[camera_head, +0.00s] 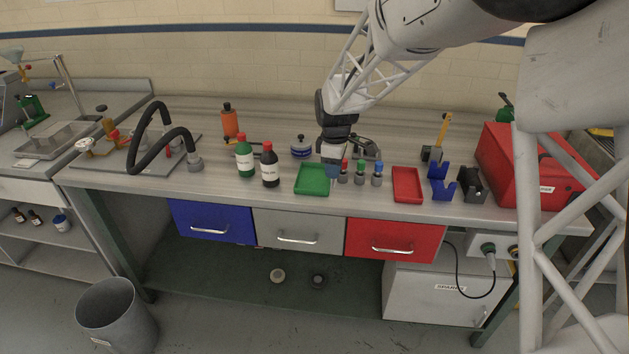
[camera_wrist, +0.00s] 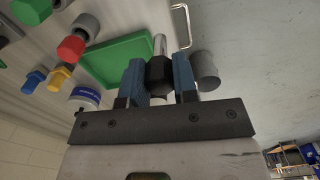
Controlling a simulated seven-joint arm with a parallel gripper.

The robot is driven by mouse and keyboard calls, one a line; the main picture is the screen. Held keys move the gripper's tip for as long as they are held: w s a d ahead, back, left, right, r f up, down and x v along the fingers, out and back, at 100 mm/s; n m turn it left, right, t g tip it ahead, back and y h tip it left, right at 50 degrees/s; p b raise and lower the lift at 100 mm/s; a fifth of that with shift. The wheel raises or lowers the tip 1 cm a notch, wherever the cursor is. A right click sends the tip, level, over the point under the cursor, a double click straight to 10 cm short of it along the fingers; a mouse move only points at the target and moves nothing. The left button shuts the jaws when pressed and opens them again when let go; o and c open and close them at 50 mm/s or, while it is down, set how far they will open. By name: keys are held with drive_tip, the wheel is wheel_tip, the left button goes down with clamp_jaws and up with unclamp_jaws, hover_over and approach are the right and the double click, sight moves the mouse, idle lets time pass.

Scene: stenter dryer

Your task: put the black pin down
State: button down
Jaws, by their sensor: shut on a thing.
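My gripper (camera_wrist: 158,84) is shut on the black pin (camera_wrist: 159,72), with a blue fingertip on each side of its black head. The pin's pale metal shaft (camera_wrist: 159,45) points away from the gripper. In the head view my gripper (camera_head: 332,172) is low over the workbench, at the right part of the green tray (camera_head: 312,190). The pin itself cannot be made out there. The green tray also shows in the wrist view (camera_wrist: 112,58), beyond the fingers. I cannot tell the exact gap between pin and bench.
Small red-, green- and blue-topped pieces (camera_head: 360,174) stand just right of my gripper. A red tray (camera_head: 407,198), blue holder (camera_head: 441,190) and red box (camera_head: 520,175) are further right. Green (camera_head: 245,162) and dark (camera_head: 270,170) bottles stand left. Drawers (camera_head: 299,226) lie below the front edge.

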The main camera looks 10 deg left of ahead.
drive_tip(key=shift+s+a+f+n, duration=0.3)
drive_tip(key=shift+s+a+n, duration=0.35)
drive_tip(key=shift+s, duration=0.1)
drive_tip(key=shift+w, duration=0.1)
drive_tip(key=w+a, duration=0.2)
drive_tip(key=w, duration=0.5)
drive_tip(key=w+a+f, duration=0.1)
drive_tip(key=w+a, duration=0.2)
drive_tip(key=w, duration=0.5)
drive_tip(key=shift+a+f, duration=0.2)
drive_tip(key=shift+f, duration=0.05)
drive_tip(key=shift+f, duration=1.75)
drive_tip(key=shift+f, duration=0.1)
drive_tip(key=c, duration=0.9)
unclamp_jaws()
